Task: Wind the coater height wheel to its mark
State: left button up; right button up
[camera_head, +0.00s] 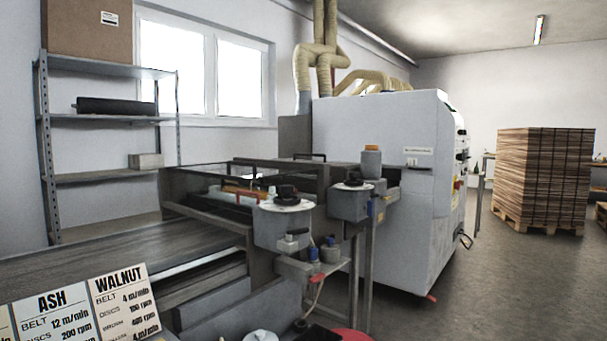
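A coating machine stands beyond a belt, with two grey boxes on its near side. The nearer box carries a black hand wheel (287,192) on a white round dial (287,204). The farther box carries a second black hand wheel (353,179) on a white dial. I cannot tell from labels which one is the coater height wheel, and the marks are too small to read. Neither of my grippers is in view.
A conveyor belt (120,240) runs at the left. Sign cards for ash (50,308) and walnut (122,295) stand at the front left. A large white machine cabinet (375,150) is behind. A shelf rack (105,118) is at the left, stacked boards (542,175) at the right. Floor is clear between.

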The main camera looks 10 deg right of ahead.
aim_at(354, 176)
jog(key=i+l+u, duration=0.3)
jog(key=u, duration=0.2)
jog(key=i+l+u, duration=0.2)
jog(key=l+u, duration=0.3)
